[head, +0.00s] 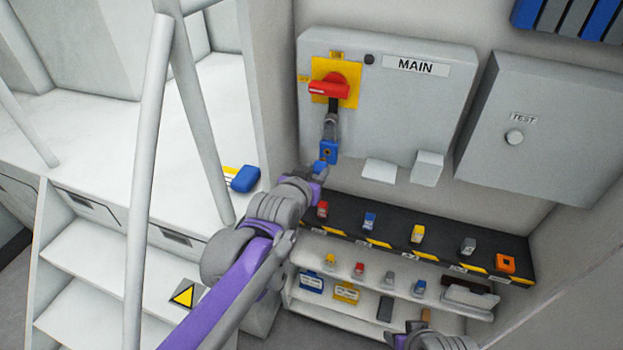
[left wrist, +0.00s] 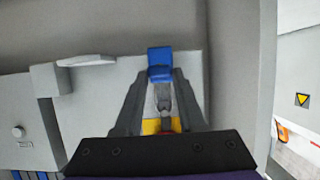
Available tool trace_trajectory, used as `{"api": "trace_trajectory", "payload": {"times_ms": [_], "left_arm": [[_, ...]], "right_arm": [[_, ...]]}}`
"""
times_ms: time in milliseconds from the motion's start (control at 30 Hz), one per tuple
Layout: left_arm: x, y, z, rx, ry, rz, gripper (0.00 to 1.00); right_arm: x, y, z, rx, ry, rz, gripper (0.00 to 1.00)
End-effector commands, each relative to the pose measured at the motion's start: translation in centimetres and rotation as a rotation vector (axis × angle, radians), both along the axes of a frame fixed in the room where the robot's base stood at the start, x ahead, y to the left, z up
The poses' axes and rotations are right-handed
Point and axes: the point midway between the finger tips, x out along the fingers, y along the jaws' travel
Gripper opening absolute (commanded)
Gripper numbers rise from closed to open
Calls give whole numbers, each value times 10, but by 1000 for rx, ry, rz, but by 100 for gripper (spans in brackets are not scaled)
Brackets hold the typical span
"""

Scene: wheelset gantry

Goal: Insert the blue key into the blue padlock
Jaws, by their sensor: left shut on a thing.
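The blue padlock (head: 328,149) hangs by its grey shackle below the red switch handle, with its keyhole side facing out. My left gripper (head: 319,171) is just below and in front of it, shut on the small blue key (head: 318,166). The key is close to the padlock's lower edge. I cannot tell whether they touch, but the keyhole face still shows. In the left wrist view, blue parts (left wrist: 160,72) show at the fingertips, and key and padlock are hard to separate there. My right gripper (head: 425,334) is partly in view at the bottom; its fingers are unclear.
The red switch (head: 329,88) sits on a yellow plate on the MAIN box (head: 440,95). A TEST box (head: 520,130) is to the right. Below are shelves (head: 372,284) with several small padlocks and tags. White stairs with rails (head: 148,130) stand at the left.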

Motion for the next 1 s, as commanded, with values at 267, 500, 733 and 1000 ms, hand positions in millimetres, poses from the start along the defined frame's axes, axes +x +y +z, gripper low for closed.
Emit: {"api": "trace_trajectory", "payload": {"times_ms": [267, 500, 733, 1000], "left_arm": [[11, -4, 0, 0, 0, 0, 0], [12, -4, 0, 0, 0, 0, 0], [12, -4, 0, 0, 0, 0, 0], [11, -4, 0, 0, 0, 0, 0]], "right_arm": [[0, 0, 0, 0, 0, 0, 50], [0, 0, 0, 0, 0, 0, 50], [0, 0, 0, 0, 0, 0, 50], [0, 0, 2, 0, -1, 0, 50]]}}
